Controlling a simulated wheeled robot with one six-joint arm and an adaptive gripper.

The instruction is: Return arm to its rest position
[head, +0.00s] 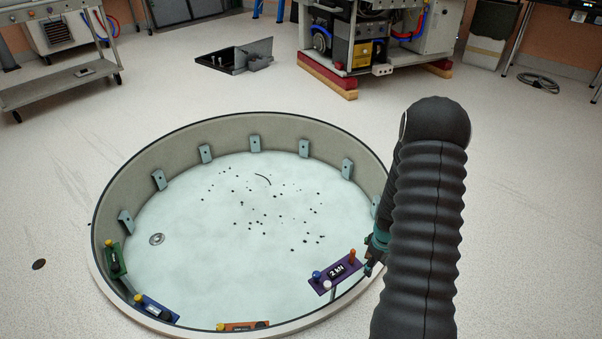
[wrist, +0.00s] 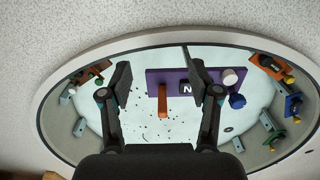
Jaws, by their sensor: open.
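My arm (head: 425,200), in a black ribbed sleeve, reaches out over the right rim of a round pit in the head view. My gripper shows only in part there, behind the sleeve at the rim. In the wrist view my gripper (wrist: 157,72) is open, with nothing held between its two dark fingers. A purple plate (head: 322,286) with a blue knob, a white knob, an orange peg and a white label stands by the pit's right wall. In the wrist view the purple plate (wrist: 172,76) lies beyond the fingers, partly covered by the right one; contact cannot be told.
The round pit's rim (head: 95,262) surrounds a pale floor with dark scattered bits. Green (head: 115,261), blue (head: 156,309) and orange (head: 243,326) plates line its near-left wall. A cart (head: 60,85) stands back left, a machine on blocks (head: 350,50) at the back. Floor right of my arm is clear.

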